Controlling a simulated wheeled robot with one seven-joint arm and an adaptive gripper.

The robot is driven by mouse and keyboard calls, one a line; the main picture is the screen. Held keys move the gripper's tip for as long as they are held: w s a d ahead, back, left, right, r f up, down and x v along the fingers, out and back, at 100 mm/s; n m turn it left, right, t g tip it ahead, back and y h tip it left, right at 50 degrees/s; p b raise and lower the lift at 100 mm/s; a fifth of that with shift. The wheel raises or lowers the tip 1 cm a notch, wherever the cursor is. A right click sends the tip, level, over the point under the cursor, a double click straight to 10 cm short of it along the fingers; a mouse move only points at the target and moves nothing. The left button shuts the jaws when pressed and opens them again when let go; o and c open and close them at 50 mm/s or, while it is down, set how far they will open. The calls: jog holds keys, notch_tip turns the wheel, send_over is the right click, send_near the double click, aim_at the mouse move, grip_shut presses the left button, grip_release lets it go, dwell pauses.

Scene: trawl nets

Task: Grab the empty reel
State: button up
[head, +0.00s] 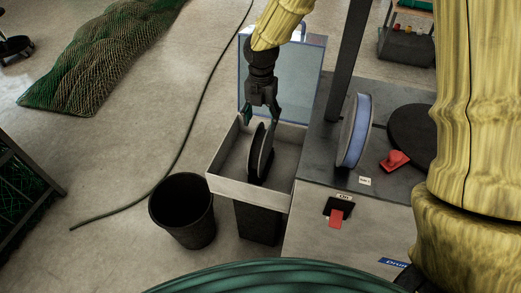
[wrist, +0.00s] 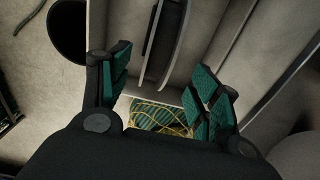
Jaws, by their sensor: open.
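The empty reel (head: 258,152), dark and thin with a pale edge, stands upright on its rim in an open grey tray (head: 222,185). In the wrist view the reel (wrist: 163,45) shows edge-on, its two flanges with a dark gap between, partly cut off by the frame top. My gripper (head: 262,116) is open above the reel, pointing down, its fingers apart on either side. In the wrist view my gripper's green-padded fingers (wrist: 160,72) spread left and right of the reel, with nothing held. I cannot tell whether a finger touches the reel.
A reel with blue line (head: 354,130) stands on the machine (head: 318,165) to the right, near a red part (head: 395,160). A clear panel (head: 283,75) rises behind the tray. A black bin (head: 182,212) stands at front left. Green netting (head: 85,70) lies on the floor.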

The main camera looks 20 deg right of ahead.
aim_at(261, 136)
notch_tip(261, 136, down, 6)
jog(key=shift+r, duration=0.1)
jog(key=shift+w+d+f, duration=0.1)
jog(key=shift+w+f, duration=0.05)
jog(key=shift+f, duration=0.95)
jog(key=shift+w+f, duration=0.1)
jog(key=shift+f, duration=1)
grip_shut()
